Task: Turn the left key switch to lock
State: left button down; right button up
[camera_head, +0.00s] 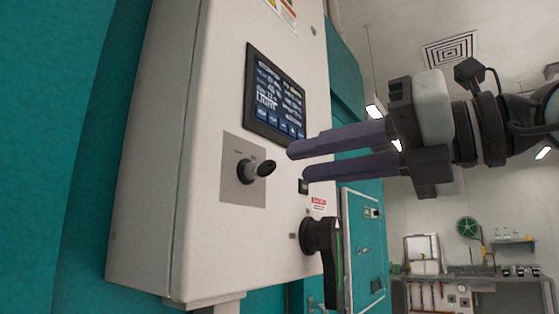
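The key switch is a black key (266,168) in a round black lock on a square grey plate (230,185), on the front of a white control box (155,190). The key sticks out toward the right; the small lettering around it is unreadable. My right gripper (297,162) comes in from the right. Its two purple-grey fingers point left with a gap between them, and their tips are just right of the key. The gripper is open and empty, and it appears apart from the key. My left gripper is not in view.
A lit touch screen (275,97) sits above the key switch, close to the upper finger. A large black rotary handle (326,250) juts out below the gripper. Teal chamber walls (85,150) flank the box. A workbench (470,278) stands far off at the right.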

aim_at(276, 168)
jog(key=p+x, duration=0.1)
jog(key=x, duration=0.5)
grip_shut()
